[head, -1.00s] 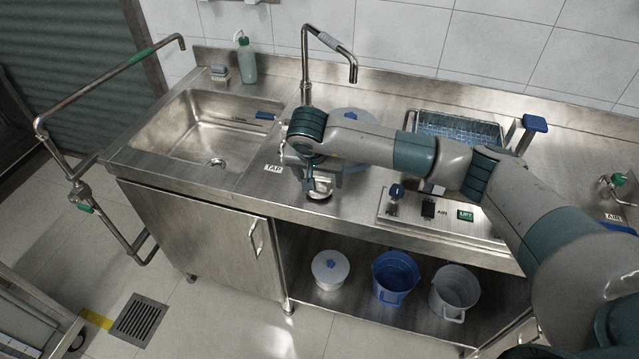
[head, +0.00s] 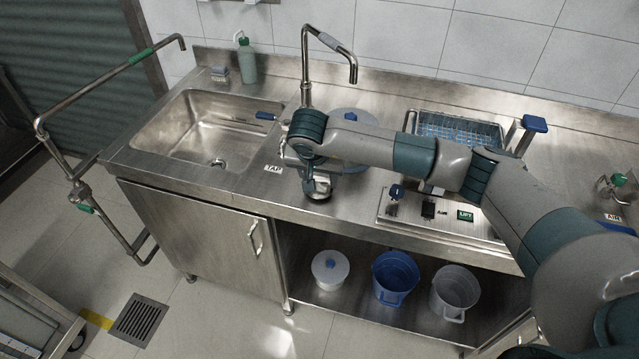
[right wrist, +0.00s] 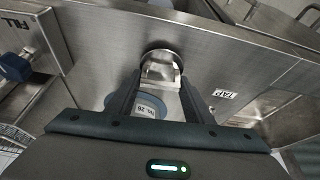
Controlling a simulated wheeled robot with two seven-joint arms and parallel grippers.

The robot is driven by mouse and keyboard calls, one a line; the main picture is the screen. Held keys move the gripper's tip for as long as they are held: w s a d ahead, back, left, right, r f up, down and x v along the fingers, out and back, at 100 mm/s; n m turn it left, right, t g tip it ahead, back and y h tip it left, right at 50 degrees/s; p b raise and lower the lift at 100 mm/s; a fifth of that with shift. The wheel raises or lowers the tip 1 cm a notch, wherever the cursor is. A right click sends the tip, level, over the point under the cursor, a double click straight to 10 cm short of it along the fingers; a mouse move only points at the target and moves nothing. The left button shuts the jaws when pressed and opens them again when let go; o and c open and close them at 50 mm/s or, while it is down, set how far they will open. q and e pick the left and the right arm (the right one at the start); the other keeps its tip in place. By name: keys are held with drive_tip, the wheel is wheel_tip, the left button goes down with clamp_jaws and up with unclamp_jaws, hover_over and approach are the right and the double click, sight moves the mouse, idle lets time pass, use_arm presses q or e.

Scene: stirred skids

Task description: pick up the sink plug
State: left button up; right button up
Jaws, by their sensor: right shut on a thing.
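The sink plug (right wrist: 160,70) is a silvery metal piece with a round disc, between the fingertips in the right wrist view. My right gripper (right wrist: 159,84) is shut on its upper part. In the head view the plug (head: 318,188) shows just below my right wrist, over the counter strip right of the TAP label. My right gripper (head: 314,176) is partly hidden there by my own wrist. I cannot tell whether the plug touches the counter. My left gripper is not in view.
The sink basin (head: 205,135) lies to the left. Buckets stand below.

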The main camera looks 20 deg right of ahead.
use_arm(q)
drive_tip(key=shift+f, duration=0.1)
